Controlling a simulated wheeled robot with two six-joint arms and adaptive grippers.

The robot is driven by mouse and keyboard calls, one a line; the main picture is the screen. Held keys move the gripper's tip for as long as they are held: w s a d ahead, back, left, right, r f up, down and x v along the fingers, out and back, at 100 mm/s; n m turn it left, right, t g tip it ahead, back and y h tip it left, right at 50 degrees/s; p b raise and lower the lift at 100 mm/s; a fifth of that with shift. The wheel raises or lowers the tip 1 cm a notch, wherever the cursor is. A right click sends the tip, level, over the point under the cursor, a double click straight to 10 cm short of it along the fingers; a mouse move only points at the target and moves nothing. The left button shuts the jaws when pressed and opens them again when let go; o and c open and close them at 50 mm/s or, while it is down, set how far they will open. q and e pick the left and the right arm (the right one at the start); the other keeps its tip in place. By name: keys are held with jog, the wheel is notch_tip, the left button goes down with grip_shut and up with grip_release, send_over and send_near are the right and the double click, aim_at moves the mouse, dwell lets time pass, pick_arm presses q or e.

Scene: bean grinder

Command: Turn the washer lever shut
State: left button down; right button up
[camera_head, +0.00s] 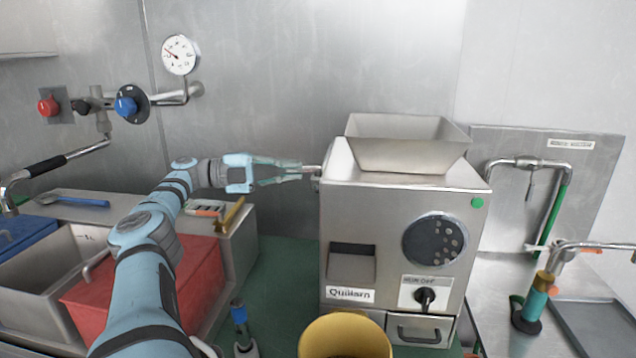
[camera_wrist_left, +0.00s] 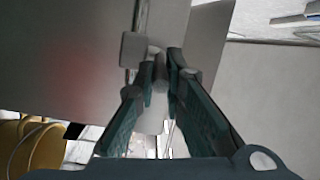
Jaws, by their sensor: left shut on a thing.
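My left gripper (camera_head: 298,171) reaches in from the left to the left side of the steel grinder (camera_head: 400,210). Its fingers are closed on a small metal lever (camera_head: 313,169) that sticks out of that side. In the left wrist view the fingertips (camera_wrist_left: 163,62) close around the grey end of the lever (camera_wrist_left: 153,52), in front of a small square plate (camera_wrist_left: 136,50). The fingers hide part of the lever, and I cannot tell how far it is turned. My right gripper is not in view.
A hopper (camera_head: 408,142) tops the grinder, and a yellow bin (camera_head: 345,338) stands in front. A red container (camera_head: 150,280) and a sink (camera_head: 45,275) are at left. At right, a tap (camera_head: 590,245) stands over a counter. The green surface between is mostly clear.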

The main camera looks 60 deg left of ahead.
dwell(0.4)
pick_arm(q)
jog(key=c, duration=1.7)
grip_release()
jog(key=shift+a, duration=0.2)
jog(key=shift+o, duration=0.2)
jog(key=shift+d, duration=0.15)
